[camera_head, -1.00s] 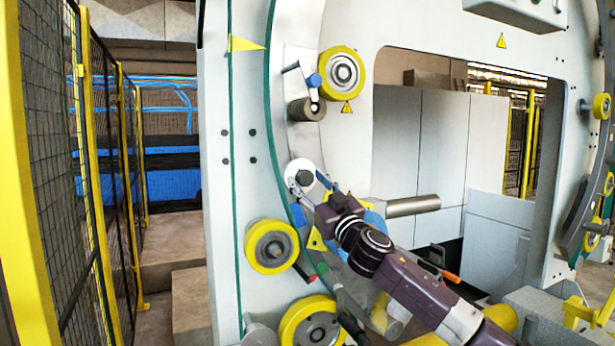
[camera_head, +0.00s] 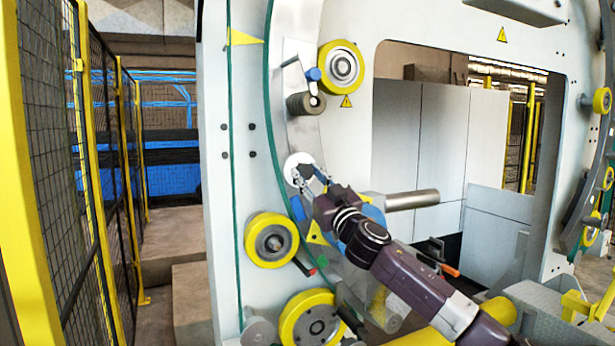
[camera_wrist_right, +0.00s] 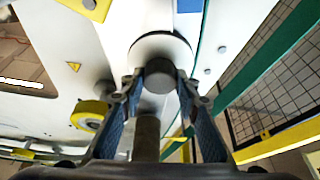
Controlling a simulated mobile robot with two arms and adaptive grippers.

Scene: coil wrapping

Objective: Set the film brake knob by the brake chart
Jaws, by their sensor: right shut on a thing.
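The film brake knob is a short dark cylinder on a white round disc, on the curved ring of the wrapping machine. It shows in the head view (camera_head: 304,171), partly covered by my fingers, and in the right wrist view (camera_wrist_right: 159,74). My right gripper (camera_head: 309,177) reaches it from the lower right. In the right wrist view my gripper (camera_wrist_right: 158,84) has one finger on each side of the knob and is shut on it. The knob's setting marks cannot be read. I cannot make out a brake chart in either view. My left gripper is not in view.
Yellow rollers (camera_head: 341,67) (camera_head: 271,240) sit above and below the knob. A dark spool (camera_head: 305,103) is just above it. A grey metal bar (camera_head: 412,200) sticks out to its right. A mesh fence with yellow posts (camera_head: 28,180) stands at the left.

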